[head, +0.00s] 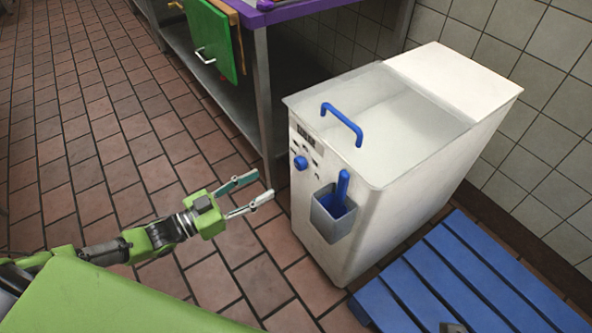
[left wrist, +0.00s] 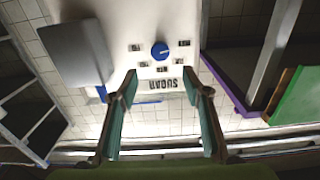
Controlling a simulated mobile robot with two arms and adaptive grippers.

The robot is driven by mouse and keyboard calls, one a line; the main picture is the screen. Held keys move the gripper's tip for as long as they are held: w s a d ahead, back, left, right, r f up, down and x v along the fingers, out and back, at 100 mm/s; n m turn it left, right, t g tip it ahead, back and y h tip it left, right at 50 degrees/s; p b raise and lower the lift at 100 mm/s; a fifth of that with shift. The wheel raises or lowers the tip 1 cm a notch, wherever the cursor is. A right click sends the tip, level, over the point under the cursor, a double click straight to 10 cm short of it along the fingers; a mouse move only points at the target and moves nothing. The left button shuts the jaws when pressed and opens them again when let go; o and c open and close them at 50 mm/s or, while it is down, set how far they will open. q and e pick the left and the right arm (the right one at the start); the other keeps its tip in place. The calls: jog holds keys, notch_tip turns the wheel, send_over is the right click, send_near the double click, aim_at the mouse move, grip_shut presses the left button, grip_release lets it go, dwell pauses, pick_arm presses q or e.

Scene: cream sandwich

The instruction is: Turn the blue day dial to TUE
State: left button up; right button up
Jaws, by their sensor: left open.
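The blue day dial (head: 301,162) is a small round knob on the front of a white bin (head: 335,185), below a dark label (head: 305,138). In the left wrist view the dial (left wrist: 160,50) appears upside down, with several small day labels around it, too small to read. Which label it points at, I cannot tell. My left gripper (head: 264,186) is open and empty, to the left of the bin front, with its fingers toward the dial and apart from it. Its two fingers (left wrist: 160,84) frame the inverted SUGAR label in the left wrist view.
A grey holder (head: 325,224) with a blue scoop (head: 342,188) hangs right of the dial. A blue handle (head: 342,124) sits on the lid above. A blue pallet (head: 465,275) lies at right. A purple-topped table (head: 270,14) stands behind left. Tiled floor left is clear.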

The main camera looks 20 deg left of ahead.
aim_at(297, 166)
pick_arm(q)
jog(key=b+x, duration=0.1)
jog(key=x, duration=0.9)
jog(key=shift+b, duration=0.35)
jog(key=shift+w+d, duration=0.45)
jog(key=shift+w, duration=0.15)
jog(key=c, duration=1.1)
